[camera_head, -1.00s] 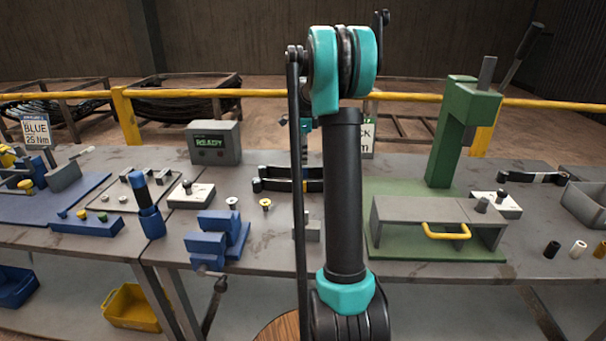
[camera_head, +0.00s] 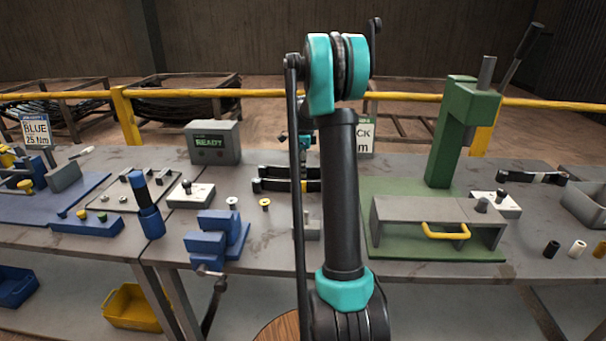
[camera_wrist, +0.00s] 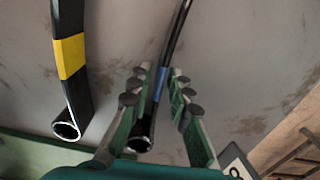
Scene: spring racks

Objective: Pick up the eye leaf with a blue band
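The eye leaf with the blue band (camera_wrist: 160,85) is a dark curved strip with a round open eye at its lower end in the wrist view. My gripper (camera_wrist: 160,75) is open, with one finger on each side of this leaf near the blue band. A gap shows between leaf and fingers; the height of the fingertips over the table is hard to tell. In the head view the leaf (camera_head: 274,170) lies at the back of the middle table, partly hidden by my arm. A second eye leaf with a yellow band (camera_wrist: 70,57) lies to the left in the wrist view.
The yellow-banded leaf (camera_head: 274,185) is close in front in the head view. The green press (camera_head: 455,135) stands to the right, with a grey guard (camera_head: 425,212). A grey READY box (camera_head: 212,143) and a blue vise (camera_head: 210,242) stand left.

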